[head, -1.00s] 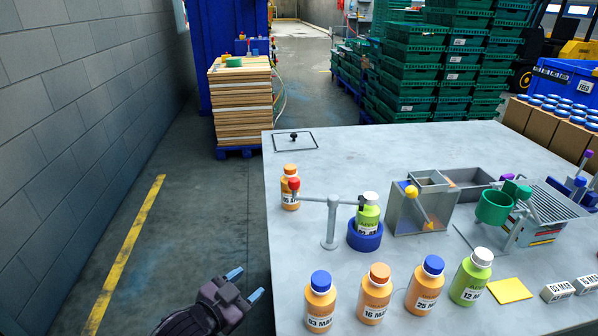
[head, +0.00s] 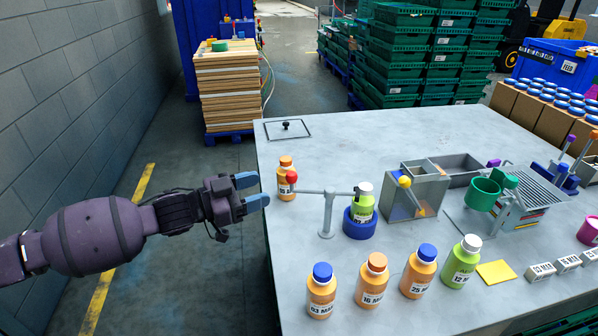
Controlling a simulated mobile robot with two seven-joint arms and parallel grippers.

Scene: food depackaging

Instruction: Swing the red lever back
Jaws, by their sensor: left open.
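The red lever knob (head: 291,177) sits at the left end of a grey horizontal arm on an upright post (head: 327,214). The arm's right end reaches over a green bottle with a white cap (head: 363,205), which stands in a blue ring holder (head: 360,223). An orange bottle (head: 286,181) stands right behind the knob and is partly hidden by it. My left gripper (head: 257,191) is open and empty, just left of the knob and apart from it, off the table's left edge. My right gripper is not in view.
Several bottles, among them an orange one with a blue cap (head: 321,291), stand along the table's front. A grey bin with a yellow-knobbed lever (head: 404,182) and a green cup (head: 483,194) stand to the right. The back left table top is mostly clear.

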